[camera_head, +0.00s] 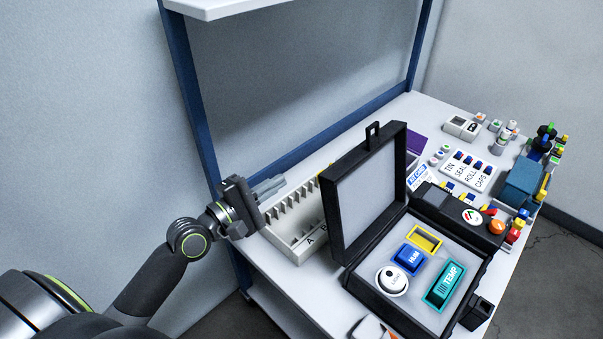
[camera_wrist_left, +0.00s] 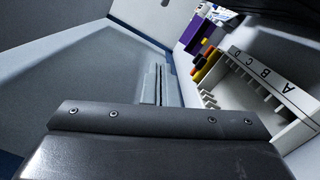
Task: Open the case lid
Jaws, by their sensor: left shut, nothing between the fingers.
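The black case (camera_head: 400,316) stands on the bench with its lid (camera_head: 366,190) raised, upright and leaning slightly back. A black handle shows on the lid's top edge. Inside the case lie a blue HUB block (camera_head: 409,259), a teal TEMP block (camera_head: 444,286), a round white piece (camera_head: 392,280) and a yellow frame (camera_head: 424,239). My left gripper (camera_head: 268,187) is left of the lid, apart from it, above the back of the slotted rack. Its fingers (camera_wrist_left: 159,85) are shut and empty in the left wrist view. My right gripper is not in view.
A pale slotted rack (camera_head: 293,250) lettered A, B stands left of the case; it also shows in the left wrist view (camera_wrist_left: 265,75). A labelled white tray (camera_head: 468,171), a teal box (camera_head: 522,183) and several small coloured parts crowd the right side. A blue-framed back panel (camera_head: 300,80) rises behind.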

